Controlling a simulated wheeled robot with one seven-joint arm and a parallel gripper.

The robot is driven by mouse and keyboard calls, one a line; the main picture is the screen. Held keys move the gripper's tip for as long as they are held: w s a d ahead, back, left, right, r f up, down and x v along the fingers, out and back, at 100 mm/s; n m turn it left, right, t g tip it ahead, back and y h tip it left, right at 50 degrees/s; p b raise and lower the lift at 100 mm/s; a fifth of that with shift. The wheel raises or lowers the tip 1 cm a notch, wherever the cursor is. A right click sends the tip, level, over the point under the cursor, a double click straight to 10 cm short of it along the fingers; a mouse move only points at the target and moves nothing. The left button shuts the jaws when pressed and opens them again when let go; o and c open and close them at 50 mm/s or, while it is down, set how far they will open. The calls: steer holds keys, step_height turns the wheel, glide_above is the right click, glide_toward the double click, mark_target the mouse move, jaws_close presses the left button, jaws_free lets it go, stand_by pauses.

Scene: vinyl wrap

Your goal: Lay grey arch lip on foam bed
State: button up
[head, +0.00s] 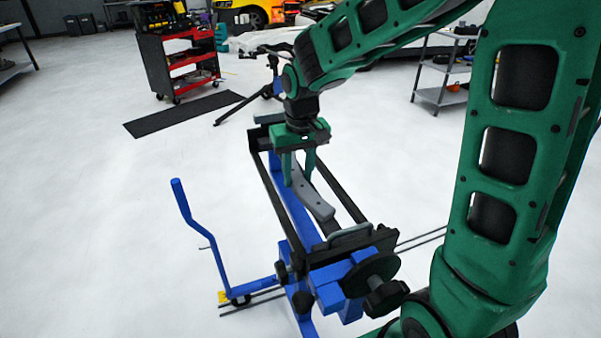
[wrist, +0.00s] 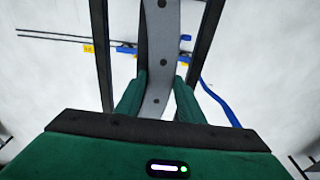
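The grey arch lip (head: 316,203) is a curved strip with dark holes, seen at the blue and black work stand. My gripper (head: 298,179) points down over the stand, with one finger on each side of the lip near its far end. In the wrist view the lip (wrist: 161,55) runs up between the two green fingertips (wrist: 160,80), which appear to press on its edges. I cannot tell whether the lip rests on the stand or hangs just above it. I cannot pick out the foam bed for certain in either view.
The stand has black side rails (head: 340,192), a grey-padded black end block (head: 352,240) and a blue handle (head: 190,210) at left. A red tool cart (head: 185,62), a black floor mat (head: 178,114) and a grey shelf (head: 440,75) stand beyond. The left floor is clear.

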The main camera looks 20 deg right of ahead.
mark_target(303, 183)
steer(key=o, duration=0.4)
steer(key=shift+r, duration=0.1)
steer(key=r, duration=0.4)
steer(key=s+r, duration=0.1)
steer(key=r, duration=0.7)
steer(key=shift+s, duration=0.2)
steer(key=s+d+f+m, duration=0.2)
steer(key=s+d, duration=0.5)
steer(key=s+d+f+m, duration=0.2)
steer(key=s+d, duration=0.4)
steer(key=d, duration=0.1)
steer(key=s+d+f, duration=0.1)
steer(key=s, duration=0.3)
steer(key=s+d+f+m+g, duration=0.1)
steer(key=s+d+f, duration=0.1)
steer(key=s, duration=0.3)
steer(key=s+d+f+m, duration=0.1)
steer(key=s, duration=0.4)
steer(key=shift+d+f, duration=0.25)
steer(key=shift+f, duration=0.15)
